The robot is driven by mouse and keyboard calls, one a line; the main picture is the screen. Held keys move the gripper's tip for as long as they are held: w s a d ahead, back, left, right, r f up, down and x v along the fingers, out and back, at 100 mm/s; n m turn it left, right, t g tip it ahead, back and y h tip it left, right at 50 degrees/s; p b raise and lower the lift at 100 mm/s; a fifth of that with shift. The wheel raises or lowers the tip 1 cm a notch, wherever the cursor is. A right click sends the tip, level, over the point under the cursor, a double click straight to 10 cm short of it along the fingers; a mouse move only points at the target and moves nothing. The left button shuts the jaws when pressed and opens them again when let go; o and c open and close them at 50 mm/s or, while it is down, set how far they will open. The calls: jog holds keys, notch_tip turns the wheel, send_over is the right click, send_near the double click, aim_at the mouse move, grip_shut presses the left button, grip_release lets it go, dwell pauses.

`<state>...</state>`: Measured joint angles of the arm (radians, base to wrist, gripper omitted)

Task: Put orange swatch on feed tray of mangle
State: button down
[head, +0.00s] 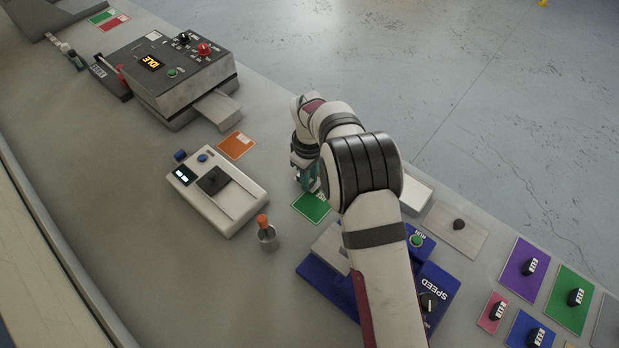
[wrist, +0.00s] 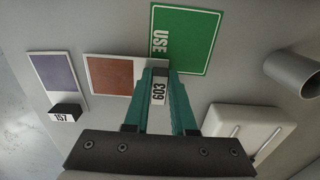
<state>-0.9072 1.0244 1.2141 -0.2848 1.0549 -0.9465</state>
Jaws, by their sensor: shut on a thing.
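An orange swatch (head: 236,146) with a pale corner patch lies flat on the bench, left of my gripper and apart from it. My gripper (head: 306,182), with teal fingers, is above the bench beside a green card (head: 312,206). In the wrist view my gripper (wrist: 160,80) is shut on a small item with a white 603 label (wrist: 159,91); its body is mostly hidden. A brown-orange card (wrist: 112,75) lies beyond the fingers; I cannot tell if it is the same swatch. The blue machine marked SPEED (head: 440,292) has a pale plate (head: 330,243); my arm hides part of it.
A white device with a display (head: 230,205) and a metal cup with an orange-topped item (head: 267,238) stand left of my arm. A grey IDLE machine (head: 165,75) is at the back left. Coloured cards with black blocks (head: 528,266) lie at the right.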

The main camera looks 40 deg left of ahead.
jog(key=shift+f, duration=0.35)
jog(key=shift+f, duration=0.1)
jog(key=c, duration=0.7)
grip_release()
jog(key=shift+c, duration=0.2)
